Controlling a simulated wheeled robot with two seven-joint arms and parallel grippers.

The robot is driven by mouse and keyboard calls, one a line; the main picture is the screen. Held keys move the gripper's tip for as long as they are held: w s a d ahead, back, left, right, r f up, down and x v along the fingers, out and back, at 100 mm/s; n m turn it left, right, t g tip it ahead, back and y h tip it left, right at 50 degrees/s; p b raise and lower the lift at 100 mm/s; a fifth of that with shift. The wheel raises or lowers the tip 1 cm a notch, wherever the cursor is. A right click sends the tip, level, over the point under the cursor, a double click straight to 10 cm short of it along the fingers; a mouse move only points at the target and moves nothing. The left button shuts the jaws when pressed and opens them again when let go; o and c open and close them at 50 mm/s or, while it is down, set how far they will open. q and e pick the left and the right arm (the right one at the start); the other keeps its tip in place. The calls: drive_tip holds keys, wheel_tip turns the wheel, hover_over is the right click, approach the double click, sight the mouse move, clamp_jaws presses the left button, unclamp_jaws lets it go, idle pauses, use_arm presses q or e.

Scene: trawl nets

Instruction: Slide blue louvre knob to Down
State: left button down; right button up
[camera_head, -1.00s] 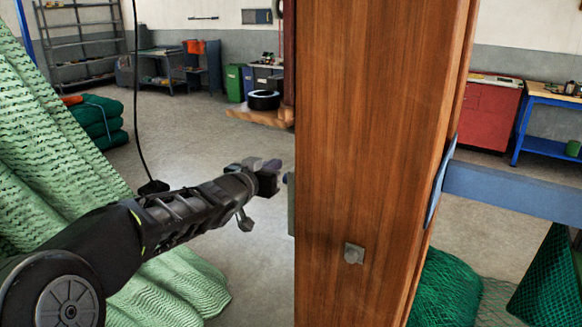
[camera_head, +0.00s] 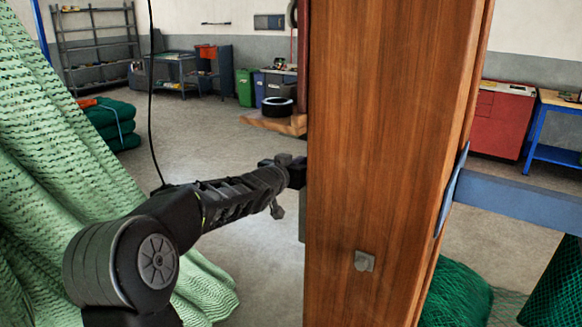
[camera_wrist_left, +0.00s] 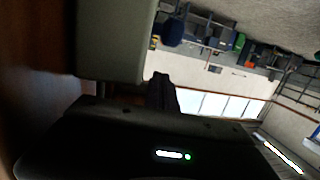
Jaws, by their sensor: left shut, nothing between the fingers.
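No blue louvre knob can be made out in either view. A grey-green box (camera_head: 302,226) shows as a thin strip on the left side of the wooden post (camera_head: 385,150); its face is turned away. In the left wrist view a pale grey-green box (camera_wrist_left: 115,40), probably the same one, is close at the upper left. My left gripper (camera_head: 299,172) is shut and empty at the post's left edge, its tips partly hidden behind the wood. A dark finger (camera_wrist_left: 163,95) shows beside the box in the dim wrist view. Contact cannot be told. My right gripper is out of view.
The tall post blocks the middle of the head view. A small metal plate (camera_head: 364,261) sits on its front. Green netting (camera_head: 70,170) hangs at left, near my left arm. A blue beam (camera_head: 520,200) runs off to the right. Open floor (camera_head: 215,135) lies behind.

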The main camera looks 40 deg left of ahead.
use_arm(q)
drive_tip(key=shift+s+d+f, duration=0.1)
drive_tip(key=shift+s+f, duration=0.25)
drive_tip(key=shift+f, duration=0.55)
drive_tip(key=shift+s+f, duration=0.3)
drive_tip(key=shift+f, duration=0.6)
drive_tip(key=shift+f+b, duration=0.1)
drive_tip(key=shift+b, duration=0.25)
wheel_tip(320, 180, down, 10)
drive_tip(key=b, duration=0.8)
drive_tip(key=shift+r, duration=0.25)
drive_tip(key=shift+f, duration=0.1)
